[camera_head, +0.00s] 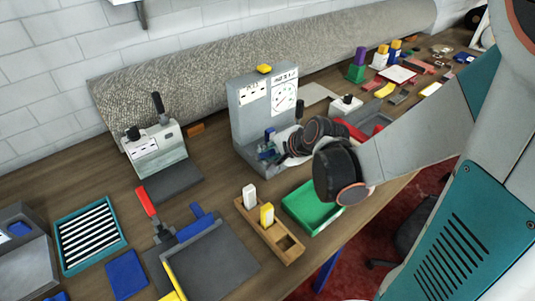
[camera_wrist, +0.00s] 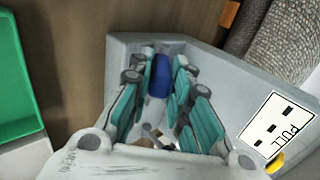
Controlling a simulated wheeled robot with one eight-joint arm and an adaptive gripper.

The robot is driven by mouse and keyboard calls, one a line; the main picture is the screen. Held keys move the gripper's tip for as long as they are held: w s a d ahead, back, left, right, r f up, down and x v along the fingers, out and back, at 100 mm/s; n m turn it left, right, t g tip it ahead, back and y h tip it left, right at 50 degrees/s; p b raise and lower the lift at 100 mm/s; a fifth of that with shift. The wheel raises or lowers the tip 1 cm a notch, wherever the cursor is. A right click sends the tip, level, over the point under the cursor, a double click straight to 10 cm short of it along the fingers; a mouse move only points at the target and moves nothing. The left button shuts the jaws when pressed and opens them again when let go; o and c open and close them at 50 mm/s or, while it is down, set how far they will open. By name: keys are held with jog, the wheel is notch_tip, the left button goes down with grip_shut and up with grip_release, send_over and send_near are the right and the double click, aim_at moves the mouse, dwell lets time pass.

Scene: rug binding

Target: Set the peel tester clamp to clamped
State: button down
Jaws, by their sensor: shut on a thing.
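The peel tester (camera_head: 247,122) is a grey upright machine with a dial, labels and a yellow button on top, near the middle of the table in the head view. In the wrist view its grey body (camera_wrist: 235,90) carries a label reading PULL. My gripper (camera_head: 272,149) is at the front of the tester, low above its base. In the wrist view my gripper (camera_wrist: 158,88) has its teal-padded fingers on either side of a blue clamp handle (camera_wrist: 160,74) and is shut on it. The clamp's jaws are hidden, so its setting cannot be told.
A green tray (camera_head: 310,213) and a wooden holder (camera_head: 268,232) with white and yellow pieces stand in front of the tester. A device with a black lever (camera_head: 160,150) stands to the left. A rolled rug (camera_head: 205,85) lies behind along the wall.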

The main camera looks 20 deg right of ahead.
jog(key=shift+s+d+f+t+b, duration=0.1)
jog(key=shift+s+f+t+b, duration=0.15)
jog(key=shift+f+t+b, duration=0.25)
jog(key=shift+r, duration=0.1)
jog(key=c, duration=1.5)
grip_release()
